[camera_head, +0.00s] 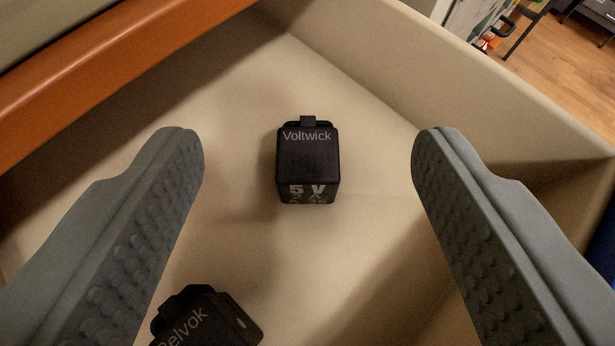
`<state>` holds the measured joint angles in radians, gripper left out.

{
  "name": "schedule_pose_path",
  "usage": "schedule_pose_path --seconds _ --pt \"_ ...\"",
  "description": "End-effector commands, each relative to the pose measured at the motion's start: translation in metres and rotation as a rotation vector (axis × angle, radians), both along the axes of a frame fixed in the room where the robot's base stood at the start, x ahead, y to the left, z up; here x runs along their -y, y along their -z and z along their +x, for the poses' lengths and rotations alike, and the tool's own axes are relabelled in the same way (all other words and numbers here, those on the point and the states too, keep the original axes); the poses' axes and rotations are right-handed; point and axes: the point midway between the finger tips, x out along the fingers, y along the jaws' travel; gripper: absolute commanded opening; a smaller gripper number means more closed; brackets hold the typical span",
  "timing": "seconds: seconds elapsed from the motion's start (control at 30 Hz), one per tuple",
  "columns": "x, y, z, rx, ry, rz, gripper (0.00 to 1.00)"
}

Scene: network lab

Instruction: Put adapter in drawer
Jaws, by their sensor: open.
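A black power adapter (308,165) marked "Voltwick" and "5 V" sits on the beige floor of an open drawer (440,75). My gripper (308,150) is open and empty above the drawer, with one grey ridged finger on each side of the picture. The Voltwick adapter shows between the fingers, apart from both. A second black adapter (205,318), marked with what reads "Belvok", lies tilted in the drawer at the bottom of the picture, partly cut off by the frame edge.
An orange-brown edge (120,75) runs over the drawer at upper left. The drawer's beige wall rises at upper right. Beyond it are a wood floor (560,75) and dark furniture legs. Drawer floor around the Voltwick adapter is clear.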

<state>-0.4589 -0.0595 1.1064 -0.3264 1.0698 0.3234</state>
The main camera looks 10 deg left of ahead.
Motion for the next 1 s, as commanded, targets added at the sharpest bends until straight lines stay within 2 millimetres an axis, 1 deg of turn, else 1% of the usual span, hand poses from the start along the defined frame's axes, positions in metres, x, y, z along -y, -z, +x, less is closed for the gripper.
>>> schedule_pose_path --seconds 0.1,0.2,0.83,0.9,1.0 --pt "0.001 -0.005 -0.01 -0.001 0.0 0.0 0.61" --pt "0.002 -0.008 -0.015 0.0 0.0 0.0 0.61" --pt "0.002 -0.009 -0.016 -0.001 0.001 -0.001 0.61" --pt "0.003 -0.008 -0.018 -0.001 0.001 -0.001 0.61" --pt "0.007 -0.008 -0.029 -0.001 0.001 -0.001 0.61"
